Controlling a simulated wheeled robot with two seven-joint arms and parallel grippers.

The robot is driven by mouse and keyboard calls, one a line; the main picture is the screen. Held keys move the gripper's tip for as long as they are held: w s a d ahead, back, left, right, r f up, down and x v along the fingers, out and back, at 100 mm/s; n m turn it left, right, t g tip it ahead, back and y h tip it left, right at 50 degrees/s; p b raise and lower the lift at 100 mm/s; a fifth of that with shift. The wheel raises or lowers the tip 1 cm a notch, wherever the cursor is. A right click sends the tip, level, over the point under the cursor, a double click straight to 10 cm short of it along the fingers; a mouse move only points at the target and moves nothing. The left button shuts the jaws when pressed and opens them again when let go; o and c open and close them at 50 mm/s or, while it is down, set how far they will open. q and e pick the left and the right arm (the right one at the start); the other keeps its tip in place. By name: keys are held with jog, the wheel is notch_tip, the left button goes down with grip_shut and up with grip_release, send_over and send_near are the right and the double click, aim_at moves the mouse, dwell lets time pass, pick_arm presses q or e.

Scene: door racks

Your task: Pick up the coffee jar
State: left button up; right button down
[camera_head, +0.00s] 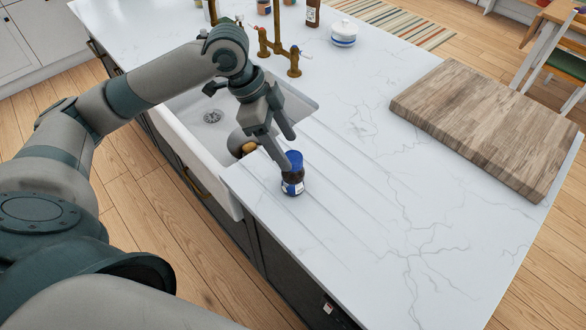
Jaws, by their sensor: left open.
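The coffee jar (292,182) is a small dark jar with a blue lid and a blue and white label. It stands upright on the white marble counter (400,250), just right of the sink's front corner. My left gripper (289,152) comes down from the upper left and is open. Its fingertips are at the jar's lid, one of them overlapping the lid's left side in the picture. I cannot tell whether they touch it. My right gripper is not in view.
A white sink (190,150) with a drain lies left of the jar, with a rounded item (240,143) in it. Brass taps (279,48) stand behind it. A white lidded pot (343,33) and a bottle (312,13) are at the back. A wooden board (485,125) lies right. The counter between is clear.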

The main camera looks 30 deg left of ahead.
aim_at(292, 157)
pick_arm(q)
jog(key=shift+p+x, duration=0.3)
jog(key=shift+x, duration=1.55)
jog(key=shift+d+f+p, duration=0.15)
jog(key=shift+f+p, duration=0.25)
jog(key=shift+p, duration=0.05)
jog(key=p+x, duration=0.1)
jog(key=x, duration=0.2)
jog(key=shift+w+p, duration=0.1)
jog(key=shift+p, duration=0.2)
jog(key=shift+w+d+f, duration=0.1)
jog(key=shift+d+f, duration=0.05)
jog(key=shift+f, duration=0.45)
jog(key=c, duration=1.2)
